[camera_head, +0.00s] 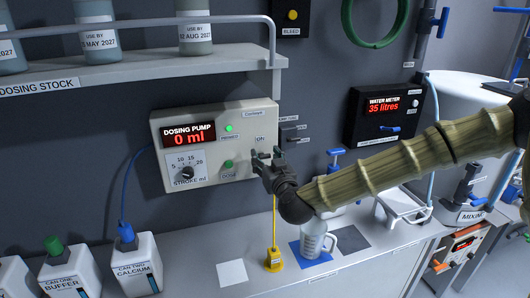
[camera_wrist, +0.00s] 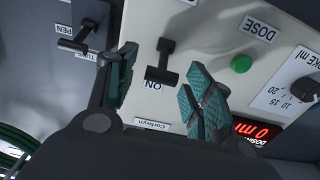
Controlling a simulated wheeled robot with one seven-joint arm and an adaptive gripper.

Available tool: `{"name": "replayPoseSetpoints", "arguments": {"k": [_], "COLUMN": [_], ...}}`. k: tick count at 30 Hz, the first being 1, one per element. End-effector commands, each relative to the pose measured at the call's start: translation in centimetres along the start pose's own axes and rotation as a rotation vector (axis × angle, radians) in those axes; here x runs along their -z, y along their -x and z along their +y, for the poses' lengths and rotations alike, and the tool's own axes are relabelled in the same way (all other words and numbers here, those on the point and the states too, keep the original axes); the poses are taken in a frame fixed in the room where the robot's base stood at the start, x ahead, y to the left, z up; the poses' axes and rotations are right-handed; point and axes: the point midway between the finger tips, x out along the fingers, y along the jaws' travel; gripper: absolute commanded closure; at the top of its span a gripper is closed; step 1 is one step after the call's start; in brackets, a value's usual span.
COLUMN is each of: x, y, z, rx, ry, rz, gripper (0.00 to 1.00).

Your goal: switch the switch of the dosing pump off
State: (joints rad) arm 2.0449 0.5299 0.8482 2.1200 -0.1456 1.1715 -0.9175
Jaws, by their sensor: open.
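The dosing pump (camera_head: 213,148) is a pale box on the wall. Its red display reads 0 ml and a green lamp (camera_head: 229,128) is lit. The pump's switch (camera_wrist: 162,68) is a black lever; in the wrist view its bar lies beside the ON label. In the head view my gripper largely hides the switch. My gripper (camera_head: 265,155) is open in front of the pump's lower right part. In the wrist view the switch shows between the two teal fingertips (camera_wrist: 163,88). No contact is visible, and I cannot tell how deep the fingers reach around it.
The green DOSE button (camera_wrist: 241,64) and the stroke knob (camera_wrist: 303,89) are near the fingers. Another black lever (camera_wrist: 80,40) is just beside the pump. A bottle shelf (camera_head: 150,72) hangs above. A jug (camera_head: 313,240) and a yellow item (camera_head: 274,260) stand on the bench below.

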Motion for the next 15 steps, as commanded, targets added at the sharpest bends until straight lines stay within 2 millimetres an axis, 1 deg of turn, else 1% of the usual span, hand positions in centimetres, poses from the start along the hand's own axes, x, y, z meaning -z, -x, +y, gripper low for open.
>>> {"name": "replayPoseSetpoints", "arguments": {"k": [3, 6, 15], "x": [0.01, -0.02, -0.06], "y": [-0.87, -1.25, -1.42], "z": [-0.02, -0.04, -0.02], "rx": [0.001, 0.001, 0.001], "ry": [0.0, 0.0, 0.0], "rz": [-0.001, -0.001, 0.0], "gripper": [0.48, 0.48, 0.48]}}
